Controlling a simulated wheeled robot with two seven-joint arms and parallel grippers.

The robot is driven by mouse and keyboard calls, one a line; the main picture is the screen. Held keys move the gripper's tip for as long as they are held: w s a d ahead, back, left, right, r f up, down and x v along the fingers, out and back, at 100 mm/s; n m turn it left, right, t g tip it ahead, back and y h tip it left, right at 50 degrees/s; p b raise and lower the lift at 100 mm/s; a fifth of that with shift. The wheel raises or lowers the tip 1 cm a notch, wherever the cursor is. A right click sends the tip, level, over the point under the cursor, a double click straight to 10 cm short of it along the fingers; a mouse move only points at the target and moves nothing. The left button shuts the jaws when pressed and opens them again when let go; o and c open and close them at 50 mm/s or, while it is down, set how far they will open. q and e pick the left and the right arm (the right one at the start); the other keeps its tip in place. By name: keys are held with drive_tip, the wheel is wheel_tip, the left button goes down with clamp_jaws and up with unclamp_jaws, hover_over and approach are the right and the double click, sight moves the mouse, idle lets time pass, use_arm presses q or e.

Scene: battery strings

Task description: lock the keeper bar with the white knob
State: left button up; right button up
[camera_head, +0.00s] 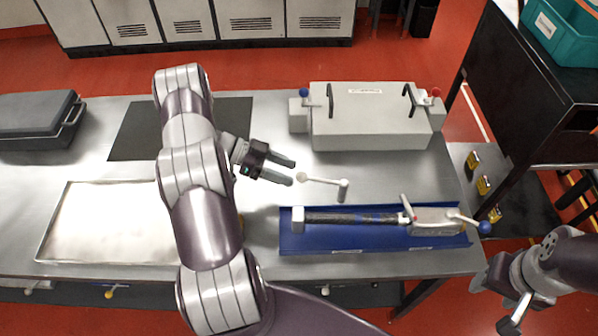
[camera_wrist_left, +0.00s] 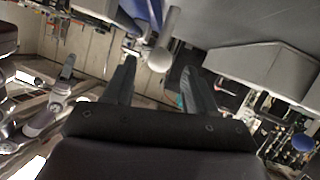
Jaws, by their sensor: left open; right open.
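The keeper bar (camera_head: 325,182) is a thin pale bar joined to a short grey post (camera_head: 342,191) at its right end. Its white knob (camera_head: 302,178) is at the left end, beside the blue trough. My left gripper (camera_head: 289,171) is open, with its fingertips just left of the knob. In the left wrist view the white knob (camera_wrist_left: 160,60) shows just beyond and between the two spread fingers (camera_wrist_left: 157,82). I see no clear contact. My right gripper (camera_head: 513,318) is open at the lower right, away from the bar and partly cut off by the frame.
A blue trough (camera_head: 290,241) holds a dark cylinder string (camera_head: 345,217) and a clamp with a blue-ball lever (camera_head: 484,228). A grey box (camera_head: 368,125) with blue and red knobs stands behind. A pale tray (camera_head: 95,225) and grey case (camera_head: 38,115) lie left.

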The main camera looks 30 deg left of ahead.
sight(301, 177)
use_arm(q)
drive_tip(key=p+x, duration=0.1)
drive_tip(key=x, duration=0.3)
drive_tip(key=shift+d+f, duration=0.1)
drive_tip(key=shift+w+d+f, duration=0.15)
drive_tip(key=shift+w+d, duration=0.05)
drive_tip(key=shift+d, duration=0.2)
drive_tip(key=shift+a, duration=0.1)
clamp_jaws()
drive_tip(key=shift+s, duration=0.15)
